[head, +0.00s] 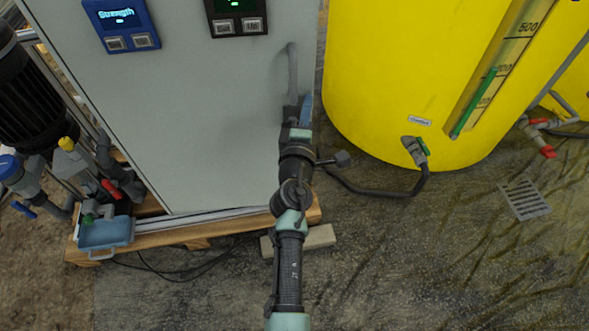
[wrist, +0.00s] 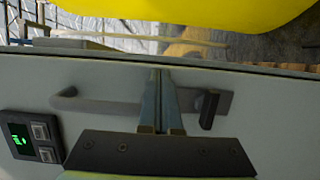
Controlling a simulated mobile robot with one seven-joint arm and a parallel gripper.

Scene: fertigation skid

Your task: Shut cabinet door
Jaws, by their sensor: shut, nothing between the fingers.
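The cabinet door (head: 190,120) is a large pale grey panel in the head view. It fills the lower part of the wrist view (wrist: 270,140). Its grey bar handle (head: 292,75) runs upright near the right edge. The handle lies across the wrist view (wrist: 95,106), with a dark latch piece at its right end. My gripper (head: 308,104) is beside the lower end of the handle. In the wrist view its fingers (wrist: 157,76) are together and empty, crossing in front of the handle. I cannot tell whether they touch it, or whether the door is fully closed.
A yellow tank (head: 390,70) with a valve (head: 415,150) and dark hose stands close to the right. Two display modules (head: 122,20) (head: 237,16) are on the panel. Pump and pipes (head: 25,90) stand left. A wooden pallet (head: 190,235) lies below. Floor near the drain (head: 524,199) is clear.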

